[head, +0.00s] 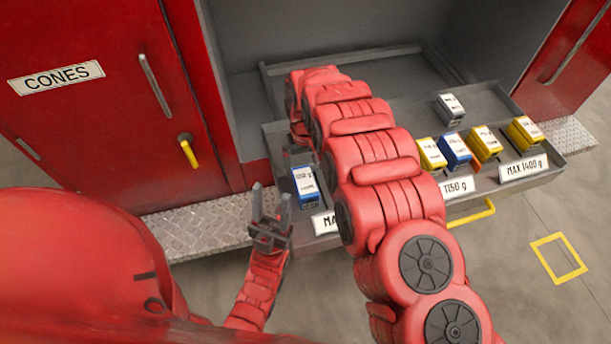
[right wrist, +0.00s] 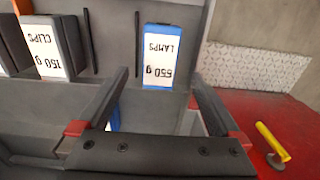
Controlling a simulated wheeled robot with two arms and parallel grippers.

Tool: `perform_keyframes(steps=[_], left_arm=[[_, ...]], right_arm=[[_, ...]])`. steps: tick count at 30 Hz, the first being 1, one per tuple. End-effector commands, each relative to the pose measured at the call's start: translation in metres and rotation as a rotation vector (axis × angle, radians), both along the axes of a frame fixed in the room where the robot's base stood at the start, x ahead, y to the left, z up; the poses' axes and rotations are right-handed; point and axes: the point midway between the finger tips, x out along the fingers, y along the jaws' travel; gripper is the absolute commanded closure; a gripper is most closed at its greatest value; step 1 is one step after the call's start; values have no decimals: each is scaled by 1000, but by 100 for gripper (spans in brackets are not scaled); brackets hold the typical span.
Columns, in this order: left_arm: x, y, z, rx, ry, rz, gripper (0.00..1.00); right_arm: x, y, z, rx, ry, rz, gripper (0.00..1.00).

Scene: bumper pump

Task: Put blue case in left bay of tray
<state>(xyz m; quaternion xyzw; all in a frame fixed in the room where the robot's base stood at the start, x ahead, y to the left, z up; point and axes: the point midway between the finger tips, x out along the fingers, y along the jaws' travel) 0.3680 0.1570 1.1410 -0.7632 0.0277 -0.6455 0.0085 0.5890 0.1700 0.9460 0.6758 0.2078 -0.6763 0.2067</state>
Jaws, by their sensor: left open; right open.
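A blue case (head: 305,187) with a white label stands at the front left of the grey pulled-out tray (head: 327,223), in its left bay. In the right wrist view this case (right wrist: 161,62) reads LAMPS and lies beyond the fingertips. My right gripper (head: 300,156) is open just behind the case, partly hidden by my arm. In the right wrist view its two fingers (right wrist: 160,88) are apart; some blue and white shows behind the palm bar, unclear. Another blue case (head: 455,150) stands farther right among yellow cases. My left gripper (head: 271,195) is open and empty, left of the tray.
Yellow cases (head: 432,154) and a grey case (head: 450,107) stand to the right in the tray. A CLIPS case (right wrist: 46,48) stands left in the right wrist view. A red CONES door (head: 90,110) with a yellow handle (head: 188,151) is left. My right arm hides the tray's middle.

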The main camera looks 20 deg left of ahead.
Motion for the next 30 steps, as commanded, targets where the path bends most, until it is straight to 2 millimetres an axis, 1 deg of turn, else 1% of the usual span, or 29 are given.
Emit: perform_keyframes(steps=[1,3,4,6,9,12,30], left_arm=[[0,0,-6,0,0,0,50],[0,0,-9,0,0,0,50],[0,0,-3,0,0,0,50],[0,0,2,0,0,0,50],[0,0,4,0,0,0,50],[0,0,4,0,0,0,50],[0,0,4,0,0,0,50]], right_arm=[[0,0,6,1,-2,0,0],[0,-1,15,0,-1,0,0],[0,0,24,0,-1,0,0],[0,0,35,-1,-2,0,0],[1,0,43,-1,-3,-1,0],[0,0,46,0,-2,-1,0],[0,0,45,-1,-1,-1,0]])
